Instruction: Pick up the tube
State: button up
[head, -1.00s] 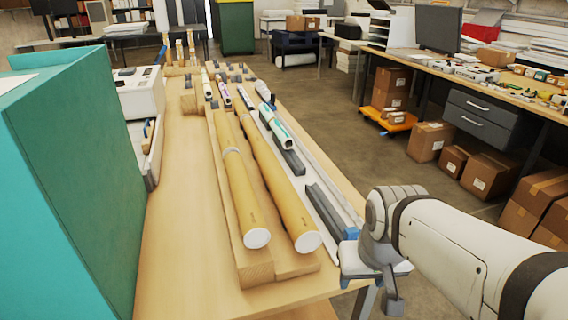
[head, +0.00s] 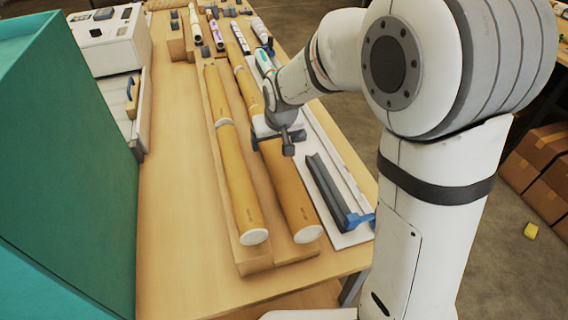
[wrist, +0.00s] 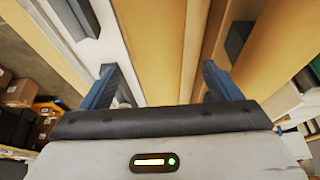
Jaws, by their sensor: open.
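Two long tan tubes with white end caps lie side by side on a wooden rack (head: 250,264). The left tube (head: 238,185) has a pale band partway along it. The right tube (head: 286,190) lies nearer the white tray and is partly hidden by my gripper. My gripper (head: 279,142) is open and hangs over the right tube's middle. In the wrist view, my gripper (wrist: 158,84) has one finger to each side of the right tube (wrist: 155,45). The left tube (wrist: 272,45) shows outside the right finger. I cannot tell whether the fingers touch the tube.
A white tray (head: 352,238) with a dark rail (head: 326,187) and blue-handled tool lies right of the rack. A teal cabinet (head: 75,170) and a white machine (head: 110,40) stand at left. Bare tabletop (head: 185,200) lies left of the rack.

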aim_at(275, 147)
jog(key=shift+s+p+x, duration=0.1)
jog(key=shift+p+x, duration=0.25)
jog(key=shift+x, duration=1)
jog(key=shift+s+p+x, duration=0.15)
jog(key=shift+p+x, duration=0.2)
jog(key=shift+x, duration=1.05)
jog(key=shift+d+f, duration=0.1)
jog(key=shift+d, duration=0.1)
jog(key=shift+c, duration=0.2)
jog(key=c, duration=1.1)
